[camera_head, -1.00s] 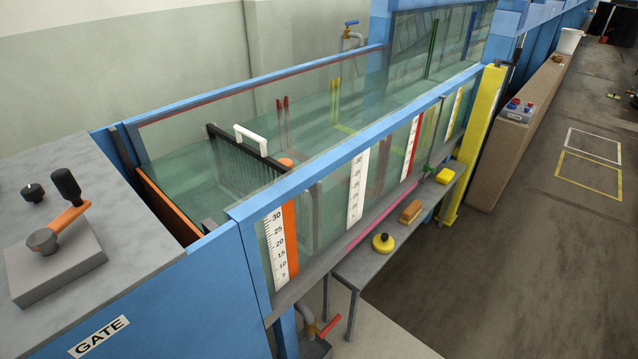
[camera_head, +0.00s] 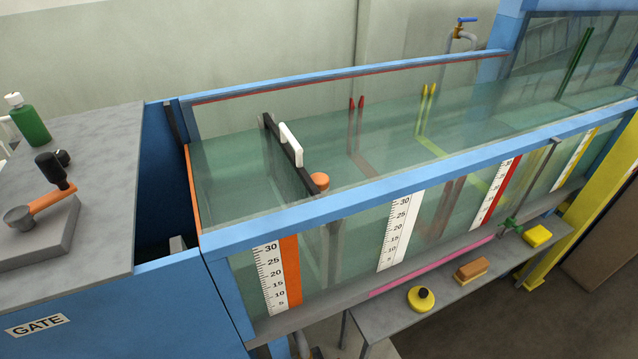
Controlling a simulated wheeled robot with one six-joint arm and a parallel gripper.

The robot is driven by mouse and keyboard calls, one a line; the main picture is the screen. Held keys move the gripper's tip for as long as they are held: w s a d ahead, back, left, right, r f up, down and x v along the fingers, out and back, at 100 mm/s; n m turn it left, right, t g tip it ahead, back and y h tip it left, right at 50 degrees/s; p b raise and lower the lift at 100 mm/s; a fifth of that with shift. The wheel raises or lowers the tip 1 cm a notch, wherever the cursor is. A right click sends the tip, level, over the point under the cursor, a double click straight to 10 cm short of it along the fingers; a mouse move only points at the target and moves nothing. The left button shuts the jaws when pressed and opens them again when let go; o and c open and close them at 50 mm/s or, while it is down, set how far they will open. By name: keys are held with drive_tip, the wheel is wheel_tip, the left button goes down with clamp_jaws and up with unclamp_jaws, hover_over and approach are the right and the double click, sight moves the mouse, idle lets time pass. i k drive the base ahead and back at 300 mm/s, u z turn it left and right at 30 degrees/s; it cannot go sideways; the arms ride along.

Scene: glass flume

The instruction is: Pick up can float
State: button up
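An orange round-topped object (camera_head: 320,181), which looks like the can float, is in the water of the glass flume (camera_head: 350,205), close behind the near blue rail. Its lower part is hard to make out through the glass and water. It is just right of a dark rack (camera_head: 284,148) with a white handle (camera_head: 291,145); I cannot tell whether they touch. My gripper is not in view.
A blue rail (camera_head: 420,178) edges the near glass wall. A crank (camera_head: 42,205) and green bottle (camera_head: 30,124) stand at left.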

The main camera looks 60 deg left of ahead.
sight(321, 179)
drive_tip(key=u, duration=0.55)
drive_tip(key=i, duration=0.9)
drive_tip(key=u, duration=1.45)
drive_tip(key=i, duration=0.45)
drive_tip(key=u, duration=0.4)
